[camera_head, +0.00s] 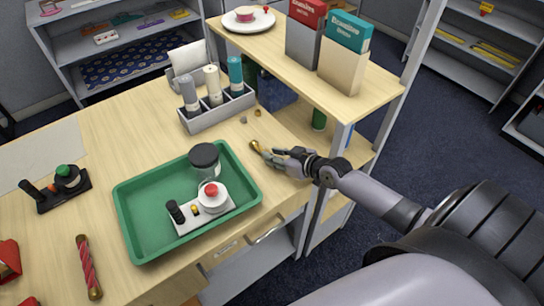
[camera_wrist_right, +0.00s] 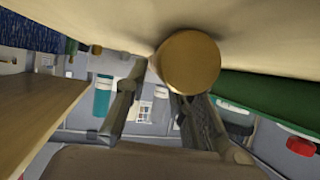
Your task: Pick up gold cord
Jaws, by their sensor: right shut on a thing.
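The gold cord (camera_head: 256,146) is a short, thick gold piece at the right part of the table, between the green tray and the grey bottle rack. In the right wrist view its round gold end (camera_wrist_right: 190,62) shows large, between the two fingers. My right gripper (camera_head: 272,156) reaches in from the right, low over the table, and is shut on the gold cord. The fingers hide part of the cord. I cannot tell whether the cord touches the table. My left gripper is not in view.
A green tray (camera_head: 128,215) with a dark-lidded jar (camera_head: 205,160) and a red-button device (camera_head: 210,200) lies left of the gripper. A bottle rack (camera_head: 218,112) stands behind. A raised shelf (camera_head: 345,95) with boxes is close on the right. A red cord (camera_head: 88,268) lies front left.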

